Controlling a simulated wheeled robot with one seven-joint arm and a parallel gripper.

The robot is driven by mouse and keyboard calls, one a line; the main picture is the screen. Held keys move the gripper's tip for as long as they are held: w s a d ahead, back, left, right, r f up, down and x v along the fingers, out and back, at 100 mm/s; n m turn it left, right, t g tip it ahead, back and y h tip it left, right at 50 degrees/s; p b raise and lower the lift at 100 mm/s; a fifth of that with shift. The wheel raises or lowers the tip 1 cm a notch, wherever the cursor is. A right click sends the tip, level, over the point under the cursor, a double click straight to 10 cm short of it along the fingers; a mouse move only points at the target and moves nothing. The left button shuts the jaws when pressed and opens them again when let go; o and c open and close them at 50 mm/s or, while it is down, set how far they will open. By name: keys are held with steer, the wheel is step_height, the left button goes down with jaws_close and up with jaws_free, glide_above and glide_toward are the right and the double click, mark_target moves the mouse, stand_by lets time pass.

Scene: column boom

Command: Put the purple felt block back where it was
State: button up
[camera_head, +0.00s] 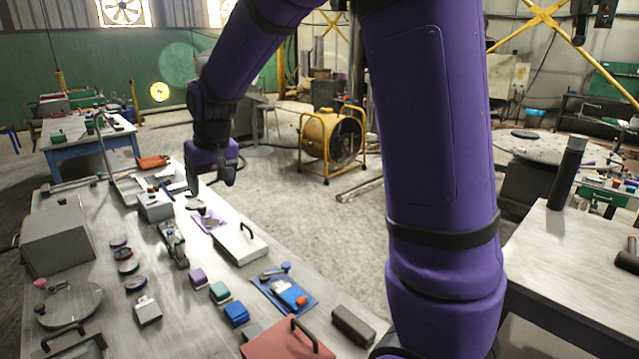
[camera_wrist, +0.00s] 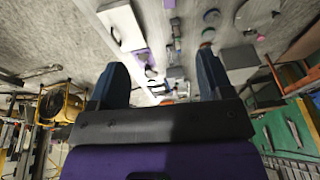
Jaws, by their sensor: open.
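The purple felt block (camera_head: 198,277) is a small purple piece with a pale lower part. In the head view it stands on the long grey bench, first in a row with a green block (camera_head: 219,292) and a blue block (camera_head: 236,313). My gripper (camera_head: 211,188) is open and empty, above the far part of the bench and well away from the block. In the wrist view the two dark fingers (camera_wrist: 160,82) are spread apart with nothing between them. I cannot make out the felt block in the wrist view.
A purple mat (camera_head: 221,224) with small items lies near my gripper. A white box with a black handle (camera_head: 239,243), a blue tray (camera_head: 264,283), a red lidded case (camera_head: 284,344) and a grey box (camera_head: 57,237) crowd the bench (camera_head: 181,337). A yellow fan (camera_head: 318,139) stands on the floor.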

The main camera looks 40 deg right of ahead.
steer(key=s+d+r+t, duration=0.1)
steer(key=s+r, duration=0.3)
steer(key=s, duration=0.3)
steer(key=s+d+r, duration=0.1)
steer(key=s+r, duration=0.3)
steer(key=s, duration=0.3)
steer(key=s+d+t, duration=0.1)
steer(key=s, duration=1.5)
steer(key=shift+s+d+r+h, duration=0.15)
steer(key=shift+s+r+h, duration=0.15)
steer(key=shift+r, duration=0.05)
